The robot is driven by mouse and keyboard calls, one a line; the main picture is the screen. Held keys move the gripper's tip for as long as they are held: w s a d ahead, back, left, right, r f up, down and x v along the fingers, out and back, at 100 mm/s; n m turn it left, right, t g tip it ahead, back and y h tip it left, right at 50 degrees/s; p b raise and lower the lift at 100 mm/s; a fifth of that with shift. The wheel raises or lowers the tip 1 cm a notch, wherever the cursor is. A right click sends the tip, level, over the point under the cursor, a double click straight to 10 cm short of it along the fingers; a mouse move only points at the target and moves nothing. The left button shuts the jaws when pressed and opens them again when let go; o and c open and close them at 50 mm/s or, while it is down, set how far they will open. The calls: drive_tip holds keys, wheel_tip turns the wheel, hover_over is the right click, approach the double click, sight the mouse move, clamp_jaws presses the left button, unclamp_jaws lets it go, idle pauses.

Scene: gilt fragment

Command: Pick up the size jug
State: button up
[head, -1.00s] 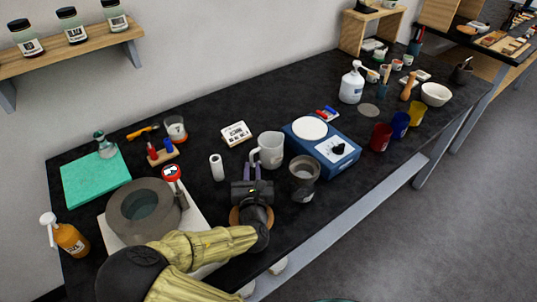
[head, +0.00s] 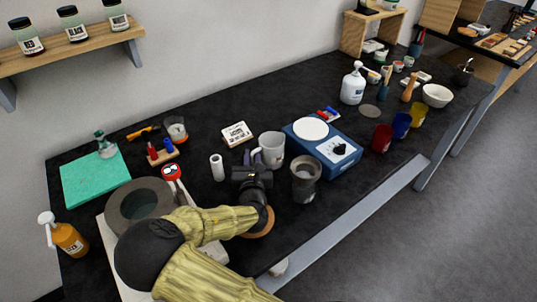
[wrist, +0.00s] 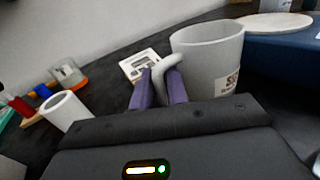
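The size jug (head: 272,149) is a pale grey mug-shaped jug standing upright on the dark bench, left of a blue scale. In the wrist view the jug (wrist: 212,62) shows part of its printed label at right, and its handle points towards me. My gripper (head: 253,160) reaches the handle from the near side. In the wrist view its two purple fingers (wrist: 160,86) stand on either side of the handle, close against it, with little gap showing. The jug appears to rest on the bench.
A grey metal cup (head: 305,180) stands close right of my gripper. The blue scale (head: 330,150) is right of the jug. A white cylinder (head: 217,167) stands left, and a small white box-like item (head: 237,134) lies behind. A grey round basin (head: 140,203) is farther left.

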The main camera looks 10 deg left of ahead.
clamp_jaws()
drive_tip(key=shift+r, duration=0.2)
drive_tip(key=shift+r, duration=4.8)
